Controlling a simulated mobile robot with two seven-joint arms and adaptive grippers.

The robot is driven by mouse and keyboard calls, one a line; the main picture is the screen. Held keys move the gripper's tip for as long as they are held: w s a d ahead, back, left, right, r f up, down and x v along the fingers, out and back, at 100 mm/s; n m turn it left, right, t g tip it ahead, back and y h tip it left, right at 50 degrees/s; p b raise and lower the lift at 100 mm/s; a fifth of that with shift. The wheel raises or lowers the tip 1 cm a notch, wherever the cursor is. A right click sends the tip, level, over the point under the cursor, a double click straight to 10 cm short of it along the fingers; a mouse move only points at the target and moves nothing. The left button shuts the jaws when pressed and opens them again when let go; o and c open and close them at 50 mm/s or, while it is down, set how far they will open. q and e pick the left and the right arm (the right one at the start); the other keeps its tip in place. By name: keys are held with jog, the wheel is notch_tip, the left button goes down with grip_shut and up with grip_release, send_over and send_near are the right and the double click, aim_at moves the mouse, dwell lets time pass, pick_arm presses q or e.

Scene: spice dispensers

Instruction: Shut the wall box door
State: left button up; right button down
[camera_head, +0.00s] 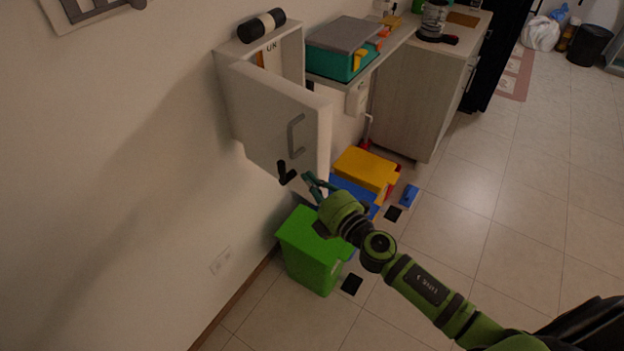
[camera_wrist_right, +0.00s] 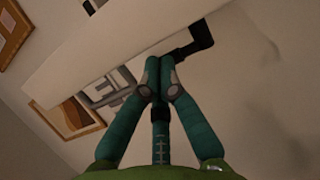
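The white wall box (camera_head: 226,52) hangs on the left wall. Its door (camera_head: 268,115) stands ajar, and part of the inside, with an orange item and a label, shows above it. The door bears a grey C-shaped handle (camera_head: 296,136), and a black handle-like piece (camera_head: 286,172) shows near its lower edge. My right gripper (camera_head: 308,181) is just below the door's lower right corner. In the right wrist view its teal fingertips (camera_wrist_right: 162,62) meet with nothing visible between them, close to the pale panel's edge; contact cannot be told. My left gripper is not in view.
A green bin (camera_head: 312,262) stands on the floor below the box. Yellow (camera_head: 362,166) and blue boxes are behind my right gripper. A shelf with a teal toolbox (camera_head: 338,63) is right of the box. Open tiled floor lies to the right.

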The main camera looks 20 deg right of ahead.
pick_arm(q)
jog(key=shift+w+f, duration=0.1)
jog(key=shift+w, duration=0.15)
